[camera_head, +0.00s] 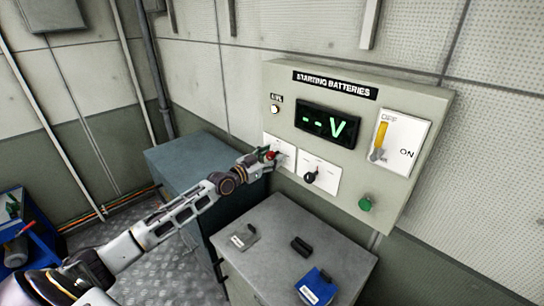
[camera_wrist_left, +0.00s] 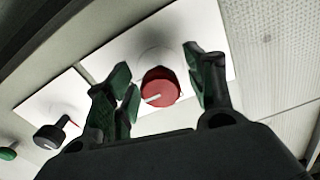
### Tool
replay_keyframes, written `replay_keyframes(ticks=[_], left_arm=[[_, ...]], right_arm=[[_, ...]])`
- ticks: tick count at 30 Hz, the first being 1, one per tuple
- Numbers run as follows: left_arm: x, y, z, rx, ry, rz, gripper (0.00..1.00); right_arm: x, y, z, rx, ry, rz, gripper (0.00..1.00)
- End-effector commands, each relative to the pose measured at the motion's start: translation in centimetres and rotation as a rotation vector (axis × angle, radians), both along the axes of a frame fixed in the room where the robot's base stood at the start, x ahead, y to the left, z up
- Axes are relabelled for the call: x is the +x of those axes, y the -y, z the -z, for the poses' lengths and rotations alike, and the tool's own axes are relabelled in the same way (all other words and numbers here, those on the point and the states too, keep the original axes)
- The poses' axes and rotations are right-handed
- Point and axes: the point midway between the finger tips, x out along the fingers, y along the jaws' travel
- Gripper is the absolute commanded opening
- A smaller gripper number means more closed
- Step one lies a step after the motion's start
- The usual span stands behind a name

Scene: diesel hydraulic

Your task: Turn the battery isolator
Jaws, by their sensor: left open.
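A red rotary knob (camera_head: 270,155) with a white pointer mark sits on a white plate at the lower left of the "STARTING BATTERIES" panel (camera_head: 285,95); I take it to be the battery isolator. My left gripper (camera_head: 262,164) is open in front of it. In the left wrist view the red knob (camera_wrist_left: 159,88) shows between the two spread fingers; whether they touch it I cannot tell. A yellow-handled OFF/ON switch (camera_head: 381,140) is at the panel's right; its handle points up toward OFF. The display (camera_head: 327,124) reads "--V". My right gripper is not in view.
A black selector knob (camera_head: 311,177) is right of the red knob, and a green knob (camera_head: 365,204) is farther right. Below stands a grey cabinet (camera_head: 270,235) with small black items and a blue item (camera_head: 316,287) on top. A blue-grey cabinet (camera_head: 190,155) is at left.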

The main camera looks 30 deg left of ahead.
Motion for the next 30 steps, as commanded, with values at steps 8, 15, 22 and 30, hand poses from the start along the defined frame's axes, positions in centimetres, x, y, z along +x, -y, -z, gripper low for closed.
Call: replay_keyframes(ticks=[8,15,22,30], left_arm=[[0.47,0.2,-0.08,0.0,0.001,0.0,0.55],[0.47,0.21,-0.06,0.0,0.001,0.001,0.53],[0.46,0.2,-0.06,0.0,0.001,0.0,0.24],[0.46,0.2,-0.06,-0.002,0.0,0.0,0.08]], right_arm=[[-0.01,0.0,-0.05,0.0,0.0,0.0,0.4],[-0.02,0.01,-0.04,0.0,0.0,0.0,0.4],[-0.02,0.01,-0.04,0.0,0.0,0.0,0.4],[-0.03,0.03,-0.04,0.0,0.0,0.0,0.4]])
